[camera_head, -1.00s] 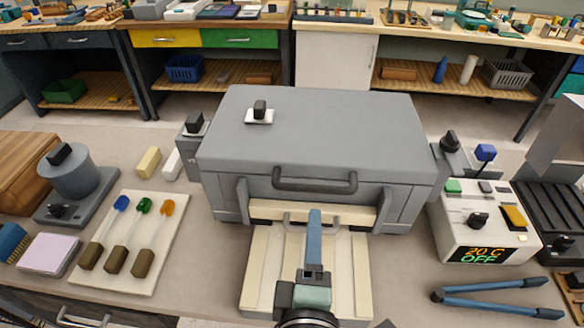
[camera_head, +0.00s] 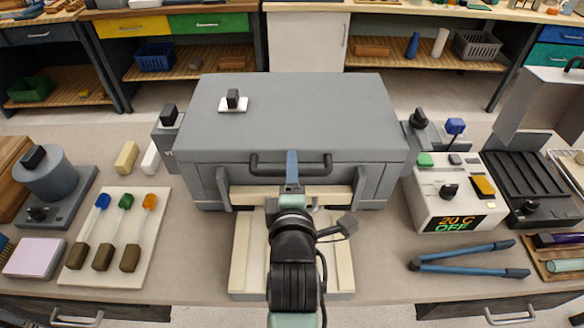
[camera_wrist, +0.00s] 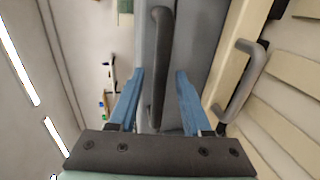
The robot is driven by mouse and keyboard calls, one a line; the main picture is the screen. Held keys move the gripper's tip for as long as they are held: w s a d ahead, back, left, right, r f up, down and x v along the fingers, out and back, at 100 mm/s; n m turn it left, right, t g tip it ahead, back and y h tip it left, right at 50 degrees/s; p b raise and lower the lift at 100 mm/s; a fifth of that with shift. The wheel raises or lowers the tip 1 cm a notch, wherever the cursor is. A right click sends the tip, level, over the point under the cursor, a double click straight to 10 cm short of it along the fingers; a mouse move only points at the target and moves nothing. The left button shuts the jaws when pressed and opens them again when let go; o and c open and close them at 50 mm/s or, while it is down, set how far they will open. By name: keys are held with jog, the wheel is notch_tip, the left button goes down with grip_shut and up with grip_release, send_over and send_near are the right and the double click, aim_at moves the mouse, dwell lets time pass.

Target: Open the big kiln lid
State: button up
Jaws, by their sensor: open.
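The big kiln is a grey box in the middle of the bench, and its lid (camera_head: 300,110) is down. A dark bar handle (camera_head: 322,166) runs across the lid's front edge. My gripper (camera_head: 292,168) is at the front of the kiln, over the middle of this handle, and my arm hides part of it. In the wrist view the two blue fingers (camera_wrist: 158,90) are open, with the handle (camera_wrist: 159,50) showing between them. I cannot tell whether either finger touches it.
A cream slab (camera_head: 240,258) with a grey handle lies before the kiln. A control box (camera_head: 452,200) reading "20 C OFF" and blue tongs (camera_head: 465,257) are at right. A board with three coloured-tipped tools (camera_head: 147,233) is at left.

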jog(key=shift+w, duration=0.15)
grip_shut()
dwell(1.4)
